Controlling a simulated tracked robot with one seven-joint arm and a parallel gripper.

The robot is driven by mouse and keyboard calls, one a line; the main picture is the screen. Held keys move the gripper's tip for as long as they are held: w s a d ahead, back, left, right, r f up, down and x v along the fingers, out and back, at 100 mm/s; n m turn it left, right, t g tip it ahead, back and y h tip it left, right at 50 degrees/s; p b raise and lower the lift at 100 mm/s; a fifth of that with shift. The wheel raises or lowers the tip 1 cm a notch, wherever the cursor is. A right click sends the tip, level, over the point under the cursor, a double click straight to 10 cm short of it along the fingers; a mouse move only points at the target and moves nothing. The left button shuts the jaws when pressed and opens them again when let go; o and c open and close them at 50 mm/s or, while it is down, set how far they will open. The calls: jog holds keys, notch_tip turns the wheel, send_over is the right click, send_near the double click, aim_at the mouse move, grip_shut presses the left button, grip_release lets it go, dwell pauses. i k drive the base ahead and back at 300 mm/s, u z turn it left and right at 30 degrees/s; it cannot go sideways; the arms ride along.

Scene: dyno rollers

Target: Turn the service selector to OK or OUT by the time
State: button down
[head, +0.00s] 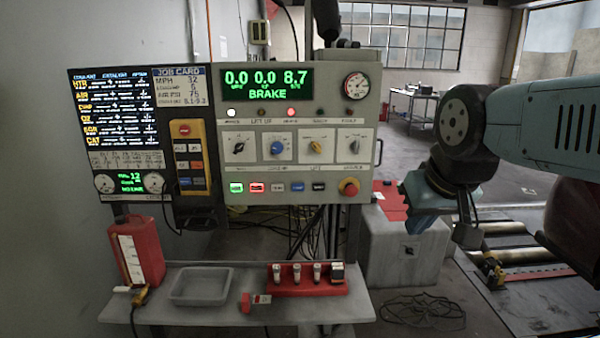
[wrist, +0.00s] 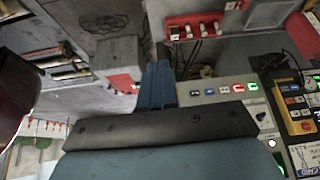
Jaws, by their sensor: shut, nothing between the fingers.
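The grey control panel (head: 220,190) stands at centre left in the head view. It carries a row of rotary knobs: a dark left knob (head: 239,147), a blue knob (head: 277,147), a third knob (head: 315,147) and a right knob (head: 354,145). Their labels are too small for me to tell which is the service selector. The green display (head: 266,80) reads 0.0, 0.0, 8.7 and BRAKE. The job card (head: 182,85) shows MPH 32 and AIR PSI 75. My gripper (wrist: 160,75) is shut and empty, right of the panel and apart from it; the wrist view shows the panel's buttons beside it.
Below the panel, a shelf (head: 220,305) holds a red container (head: 140,250), a grey tray (head: 200,303) and a red rack (head: 305,290). A grey box (head: 405,255) stands right of the panel. Rollers (head: 525,255) lie at the right. A red emergency button (head: 349,187) sits lower right on the panel.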

aim_at(355, 145)
jog(key=z, duration=0.9)
jog(key=k, duration=0.35)
jog(key=u, duration=0.25)
